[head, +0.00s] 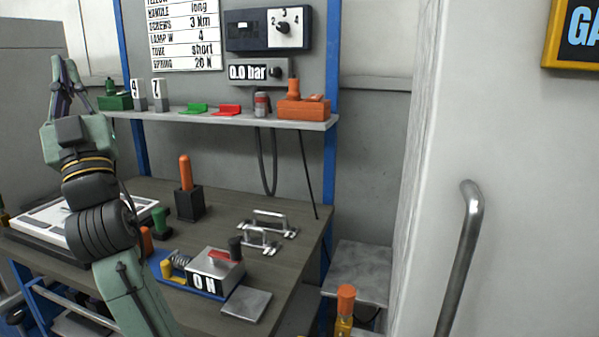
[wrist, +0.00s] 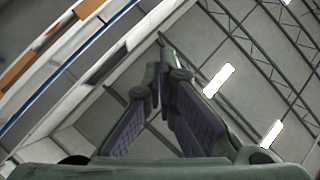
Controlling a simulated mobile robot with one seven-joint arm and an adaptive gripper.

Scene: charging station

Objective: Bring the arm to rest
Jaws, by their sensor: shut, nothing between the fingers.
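My arm rises at the left of the head view, in front of the workbench. My gripper (head: 62,66) is at its top, pointing up, above the level of the shelf. It is shut and empty. In the wrist view the two fingers of my gripper (wrist: 160,72) come together at their tips, with the ceiling behind them. The gripper touches nothing that I can see.
The workbench (head: 290,262) holds a blue-based fixture (head: 210,272), metal handles (head: 265,228) and an orange-handled tool in a black block (head: 187,195). A shelf (head: 225,117) runs above it. A wall with a metal rail (head: 462,255) stands at right.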

